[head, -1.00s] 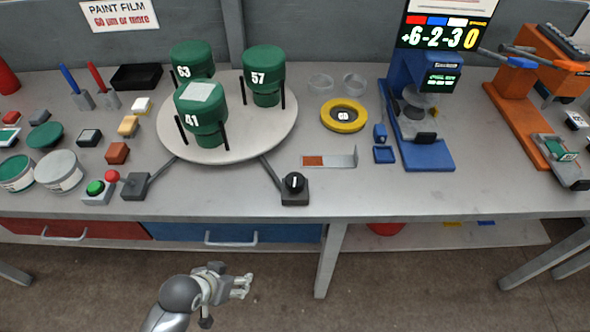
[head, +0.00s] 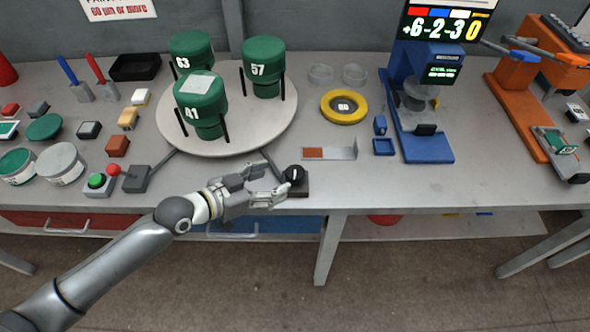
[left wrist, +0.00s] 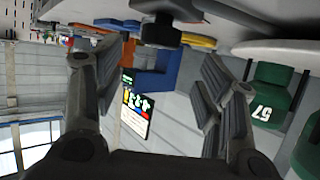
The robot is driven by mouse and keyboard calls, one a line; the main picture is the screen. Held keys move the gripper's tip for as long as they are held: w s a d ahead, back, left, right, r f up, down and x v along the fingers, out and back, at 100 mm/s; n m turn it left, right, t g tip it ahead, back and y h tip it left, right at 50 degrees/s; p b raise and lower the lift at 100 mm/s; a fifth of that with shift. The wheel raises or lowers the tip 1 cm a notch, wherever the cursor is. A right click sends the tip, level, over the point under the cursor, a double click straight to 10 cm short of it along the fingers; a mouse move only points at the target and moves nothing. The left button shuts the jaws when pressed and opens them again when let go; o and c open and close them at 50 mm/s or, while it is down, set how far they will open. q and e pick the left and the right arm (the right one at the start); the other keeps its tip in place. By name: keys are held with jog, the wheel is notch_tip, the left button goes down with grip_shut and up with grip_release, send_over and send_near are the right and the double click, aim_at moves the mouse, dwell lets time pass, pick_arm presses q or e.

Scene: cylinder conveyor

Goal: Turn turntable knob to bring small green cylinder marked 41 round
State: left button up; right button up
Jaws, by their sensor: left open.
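The turntable (head: 245,128) is a round pale disc at the back left, carrying green cylinders on black posts. The cylinder marked 41 (head: 201,106) stands at the front of the disc, with a pale patch on its top. Cylinder 63 (head: 191,52) is behind it and cylinder 57 (head: 264,66) is at the right. The black knob (head: 294,174) sits on a small dark box at the table's front. My left gripper (head: 277,181) is open, its fingertips just left of the knob; contact cannot be told. In the left wrist view, a dark knob-like block (left wrist: 162,32) shows above the open fingers. My right gripper is out of view.
A small plate with a red-brown patch (head: 330,153), a yellow ring (head: 343,107) and a blue stand (head: 425,145) are to the right.

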aim_at(293, 173)
pick_arm(q)
jog(key=p+x, duration=0.1)
jog(key=x, duration=0.7)
jog(key=shift+w+d+f, duration=0.15)
jog(key=shift+d+f, duration=0.05)
jog(key=shift+d, duration=0.1)
jog(key=shift+c, duration=0.3)
jog(key=c, duration=0.9)
jog(key=shift+r+p, duration=0.25)
jog(key=shift+p, duration=0.8)
jog(key=shift+n+t+y+p, duration=0.3)
jog(key=shift+n+y+p, duration=0.1)
jog(key=shift+p, duration=0.2)
jog(key=shift+f, duration=0.2)
jog(key=o, duration=1)
jog(key=shift+c, duration=0.2)
